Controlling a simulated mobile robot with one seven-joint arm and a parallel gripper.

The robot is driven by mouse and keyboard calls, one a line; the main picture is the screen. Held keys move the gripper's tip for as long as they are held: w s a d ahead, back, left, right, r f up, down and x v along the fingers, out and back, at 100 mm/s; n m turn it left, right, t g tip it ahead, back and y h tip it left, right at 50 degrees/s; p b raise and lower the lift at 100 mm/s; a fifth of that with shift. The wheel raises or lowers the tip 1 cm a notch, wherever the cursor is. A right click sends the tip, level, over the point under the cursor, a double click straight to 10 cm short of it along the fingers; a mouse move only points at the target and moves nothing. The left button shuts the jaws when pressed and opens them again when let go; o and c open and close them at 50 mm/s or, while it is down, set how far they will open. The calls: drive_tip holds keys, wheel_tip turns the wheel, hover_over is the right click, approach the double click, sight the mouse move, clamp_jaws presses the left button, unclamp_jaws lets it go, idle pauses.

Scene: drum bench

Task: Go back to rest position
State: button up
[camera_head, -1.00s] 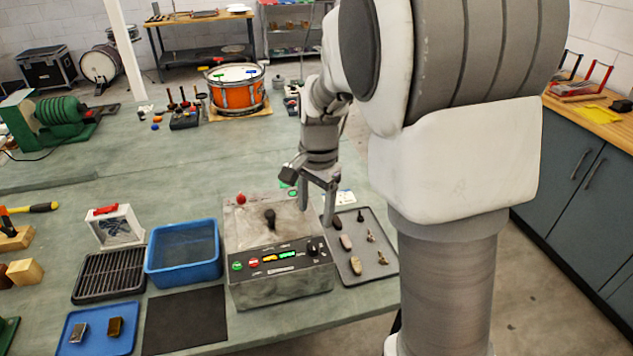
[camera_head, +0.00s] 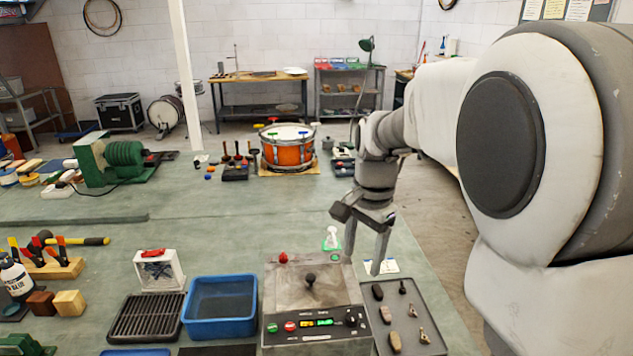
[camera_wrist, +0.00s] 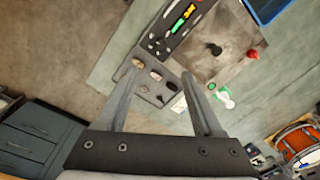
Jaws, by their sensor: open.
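My gripper (camera_head: 364,255) hangs at the end of my arm, above the far end of the grey tray and to the right of the metal control box (camera_head: 312,288). Its two fingers are apart with nothing between them. In the wrist view my gripper (camera_wrist: 163,85) also shows spread fingers. The tray (camera_wrist: 150,95) lies below them, and the control box (camera_wrist: 212,45) is beyond it. No object is held.
The dark tray (camera_head: 433,345) holds several small parts. A blue bin (camera_head: 220,327) and a black grate (camera_head: 147,318) stand left of the box. An orange drum (camera_head: 288,153) sits farther back. The bench middle (camera_head: 240,225) is mostly clear.

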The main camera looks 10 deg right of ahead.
drive_tip(key=s+r+n+t, duration=0.2)
drive_tip(key=s+n, duration=0.3)
drive_tip(key=s, duration=0.4)
drive_tip(key=s+r+n+t, duration=0.3)
drive_tip(key=s+n, duration=0.3)
drive_tip(key=s, duration=0.4)
drive_tip(key=shift+s+r, duration=0.2)
drive_tip(key=shift+a, duration=0.15)
idle(0.5)
